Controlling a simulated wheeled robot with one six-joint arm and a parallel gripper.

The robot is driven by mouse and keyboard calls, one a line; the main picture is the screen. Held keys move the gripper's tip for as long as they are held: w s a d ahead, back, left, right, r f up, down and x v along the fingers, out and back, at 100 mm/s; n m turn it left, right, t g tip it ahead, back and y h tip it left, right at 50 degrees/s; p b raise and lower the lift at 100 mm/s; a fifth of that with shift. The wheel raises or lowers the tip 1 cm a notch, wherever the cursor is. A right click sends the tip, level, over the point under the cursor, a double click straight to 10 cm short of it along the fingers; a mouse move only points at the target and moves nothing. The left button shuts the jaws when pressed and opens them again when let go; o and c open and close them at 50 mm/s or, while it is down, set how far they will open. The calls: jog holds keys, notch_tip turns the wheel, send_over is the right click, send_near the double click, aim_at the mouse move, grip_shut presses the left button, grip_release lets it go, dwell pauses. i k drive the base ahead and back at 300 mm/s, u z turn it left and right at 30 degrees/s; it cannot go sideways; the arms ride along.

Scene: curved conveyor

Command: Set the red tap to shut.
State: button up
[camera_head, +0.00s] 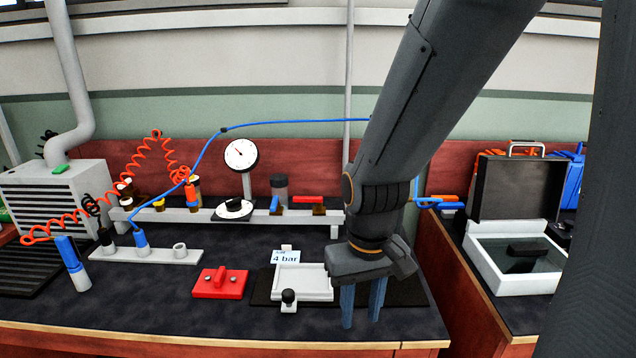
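The red tap (306,199) sits on the right part of the pale manifold rail at the back of the bench. Its red lever lies left to right, along the rail, above a brown body. My gripper (362,306) points down over the front right of the bench, nearer to me and to the right of the tap. Its two blue fingers are apart with nothing between them.
A blue tap (274,203), a black dial and a round gauge (241,155) stand left of the red tap. A white tray (303,283), a "4 bar" card (285,257) and a red block (220,283) lie in front. Blue and orange hoses hang at left. An open case (515,265) stands right.

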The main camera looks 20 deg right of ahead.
aim_at(318, 200)
jog(key=i, duration=0.15)
jog(key=k, duration=0.45)
jog(key=u, duration=0.85)
jog(key=i, duration=1.3)
jog(key=z, duration=1)
